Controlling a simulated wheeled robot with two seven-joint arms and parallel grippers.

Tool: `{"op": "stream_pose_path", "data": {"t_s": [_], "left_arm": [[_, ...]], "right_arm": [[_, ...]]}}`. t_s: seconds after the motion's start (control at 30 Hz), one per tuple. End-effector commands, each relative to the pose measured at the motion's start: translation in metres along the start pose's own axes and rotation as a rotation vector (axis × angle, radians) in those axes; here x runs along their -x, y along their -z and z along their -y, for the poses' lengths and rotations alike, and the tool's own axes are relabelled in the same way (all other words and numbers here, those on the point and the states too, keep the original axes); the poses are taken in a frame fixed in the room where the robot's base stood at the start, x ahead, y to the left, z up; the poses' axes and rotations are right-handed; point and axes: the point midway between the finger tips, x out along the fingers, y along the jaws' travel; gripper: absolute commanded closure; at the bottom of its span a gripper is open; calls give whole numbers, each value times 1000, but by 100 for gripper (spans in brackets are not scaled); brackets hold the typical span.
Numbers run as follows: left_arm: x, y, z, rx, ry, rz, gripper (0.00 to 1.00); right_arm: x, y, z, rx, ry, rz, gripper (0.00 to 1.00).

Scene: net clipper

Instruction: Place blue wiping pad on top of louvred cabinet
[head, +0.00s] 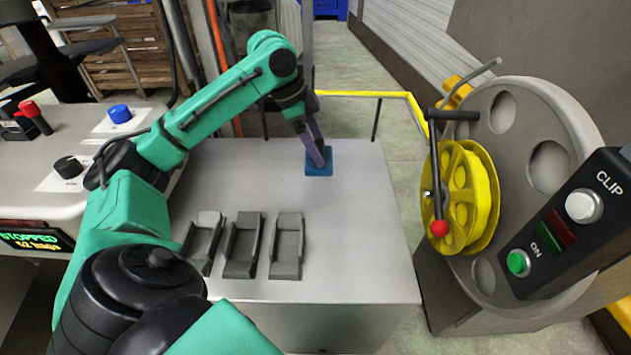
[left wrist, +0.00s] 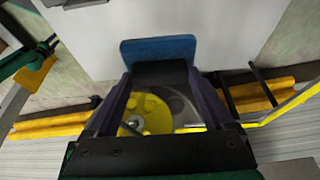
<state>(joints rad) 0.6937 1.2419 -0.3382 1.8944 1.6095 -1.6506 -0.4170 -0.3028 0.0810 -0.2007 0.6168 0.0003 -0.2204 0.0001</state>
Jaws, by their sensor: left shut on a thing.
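The blue wiping pad (head: 319,167) is at the far edge of a grey cabinet top (head: 340,230); no louvres show on the part of the cabinet in view. My left gripper (head: 317,150) points down and is shut on the pad. In the left wrist view the pad (left wrist: 158,48) shows beyond a dark block between the fingertips (left wrist: 160,72), over the pale top (left wrist: 235,35). I cannot tell whether the pad touches the top or hovers just above it. My right gripper is not in view.
Three grey holders (head: 243,245) stand at the near left of the top. Right of it is a round grey machine with a yellow reel (head: 465,195) and a button box (head: 570,220). A yellow rail (head: 370,94) runs behind. The top's right side is clear.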

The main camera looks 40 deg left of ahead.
Motion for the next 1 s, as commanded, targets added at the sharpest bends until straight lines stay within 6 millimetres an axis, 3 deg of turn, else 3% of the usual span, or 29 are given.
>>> {"op": "stream_pose_path", "data": {"t_s": [0.07,0.17,0.4,0.57,0.73,0.93,0.97,1.0], "left_arm": [[-21,-10,-1,2,-2,4,70],[-43,-18,-1,0,-3,4,70],[-91,-38,-1,0,-2,1,70],[-107,-44,-1,0,-2,1,70],[-137,-57,-1,0,-3,0,70],[-141,-58,0,-1,0,-1,70],[-141,-58,0,-1,0,-1,10],[-141,-58,0,-1,0,0,0]], "right_arm": [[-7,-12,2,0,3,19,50],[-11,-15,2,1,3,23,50],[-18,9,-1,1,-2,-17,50],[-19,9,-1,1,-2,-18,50],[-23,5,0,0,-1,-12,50],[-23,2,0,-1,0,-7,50],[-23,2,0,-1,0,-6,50],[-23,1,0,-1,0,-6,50]]}}
